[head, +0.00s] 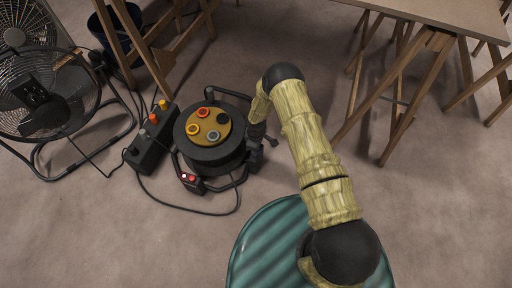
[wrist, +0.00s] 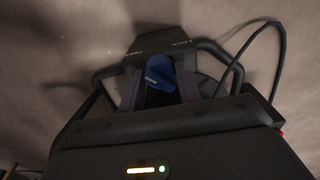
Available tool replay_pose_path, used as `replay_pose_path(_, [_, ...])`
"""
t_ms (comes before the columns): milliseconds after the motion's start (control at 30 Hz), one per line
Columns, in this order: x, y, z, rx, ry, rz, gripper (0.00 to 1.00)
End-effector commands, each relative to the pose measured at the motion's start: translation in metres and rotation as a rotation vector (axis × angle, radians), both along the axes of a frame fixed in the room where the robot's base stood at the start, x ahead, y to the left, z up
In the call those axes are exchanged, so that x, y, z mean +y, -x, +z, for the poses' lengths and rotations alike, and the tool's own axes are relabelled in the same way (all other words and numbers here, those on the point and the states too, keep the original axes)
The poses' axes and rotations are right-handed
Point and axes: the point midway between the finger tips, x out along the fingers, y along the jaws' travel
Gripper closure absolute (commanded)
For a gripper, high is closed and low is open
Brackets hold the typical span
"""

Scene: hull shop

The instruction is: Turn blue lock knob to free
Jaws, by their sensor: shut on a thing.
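The blue lock knob (wrist: 158,74) shows in the wrist view near the upper middle, below a dark plate with small pale lettering. My gripper (wrist: 157,88) is shut on the knob, one dark finger at each side. In the head view my gripper (head: 258,142) reaches the right side of a black cable reel (head: 208,158) on the floor. The knob is hidden there by the arm and the reel. The knob's turned position cannot be read clearly.
The reel has a tan disc (head: 203,113) with several round sockets and a frame of dark tubes. A power strip (head: 150,140) and a fan (head: 45,90) stand to the left, with loose cables on the floor. Wooden trestles (head: 400,100) carry a board at the upper right.

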Motion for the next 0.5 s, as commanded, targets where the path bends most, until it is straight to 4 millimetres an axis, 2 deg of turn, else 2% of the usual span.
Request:
replay_pose_path(333, [-0.0029,0.0008,-0.0006,0.003,0.005,0.004,0.89])
replay_pose_path(367, [-0.0029,0.0008,-0.0006,0.003,0.005,0.004,0.63])
replay_pose_path(433, [-0.0026,0.0007,-0.0006,0.003,0.005,0.004,0.49])
replay_pose_path(467, [-0.0024,0.0006,-0.0006,0.003,0.004,0.004,0.45])
replay_pose_path(500, [-0.0020,0.0005,-0.0005,0.003,0.004,0.004,0.45])
